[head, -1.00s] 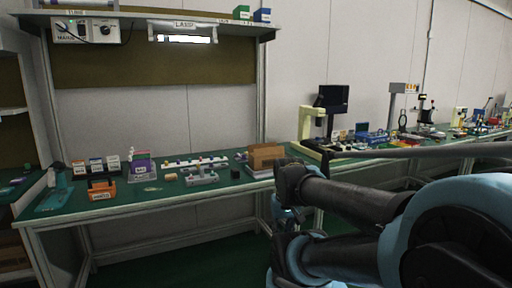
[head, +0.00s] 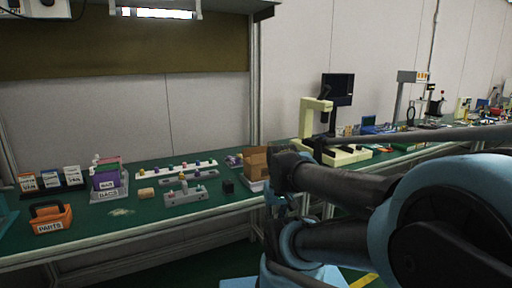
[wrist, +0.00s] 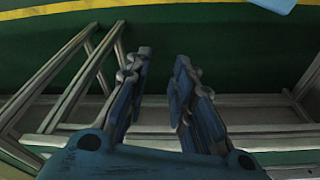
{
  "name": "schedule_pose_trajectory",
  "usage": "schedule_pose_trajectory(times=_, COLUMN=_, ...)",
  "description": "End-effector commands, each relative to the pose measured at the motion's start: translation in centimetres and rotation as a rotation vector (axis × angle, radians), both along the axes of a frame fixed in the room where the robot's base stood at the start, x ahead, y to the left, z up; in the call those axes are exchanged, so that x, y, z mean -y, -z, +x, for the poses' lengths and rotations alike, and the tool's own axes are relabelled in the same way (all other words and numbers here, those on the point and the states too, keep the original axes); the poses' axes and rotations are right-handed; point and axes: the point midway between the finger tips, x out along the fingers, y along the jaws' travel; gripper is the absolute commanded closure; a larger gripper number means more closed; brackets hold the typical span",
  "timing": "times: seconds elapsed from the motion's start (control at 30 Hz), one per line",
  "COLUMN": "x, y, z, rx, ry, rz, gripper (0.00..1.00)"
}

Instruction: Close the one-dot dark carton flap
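A brown carton (head: 256,161) stands on the green bench top, near the middle of the head view and just left of my arm. Its right side is partly hidden behind my arm. It is too small to make out dots or tell how its flaps stand. My gripper (wrist: 160,82) shows in the wrist view with its two fingers apart and nothing between them. It points down at the green floor and a metal bench frame, away from the carton. The carton is not in the wrist view.
Left of the carton are a small black block (head: 228,187), grey holders (head: 185,196), a purple bin (head: 108,181) and an orange parts carrier (head: 52,218). A cream microscope (head: 316,122) stands to the right. A bench leg frame (wrist: 75,85) is below my gripper.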

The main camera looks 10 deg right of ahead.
Motion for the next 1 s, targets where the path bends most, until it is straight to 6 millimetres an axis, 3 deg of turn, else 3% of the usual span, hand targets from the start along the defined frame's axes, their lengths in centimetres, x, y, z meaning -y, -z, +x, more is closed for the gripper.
schedule_pose_trajectory(times=0.4, x=0.0, y=0.0, z=0.0, rx=0.000, ry=0.001, rz=0.000, gripper=0.78)
schedule_pose_trajectory(times=0.47, x=0.0, y=-0.6, z=-0.7, rx=0.009, ry=0.005, rz=0.001, gripper=0.78)
schedule_pose_trajectory(times=0.57, x=0.0, y=-1.8, z=-0.1, rx=0.003, ry=0.032, rz=0.005, gripper=0.78)
schedule_pose_trajectory(times=0.77, x=0.1, y=-7.1, z=3.3, rx=-0.037, ry=0.163, rz=0.022, gripper=0.78)
schedule_pose_trajectory(times=1.0, x=0.1, y=-14.1, z=9.0, rx=-0.096, ry=0.377, rz=0.038, gripper=0.78)
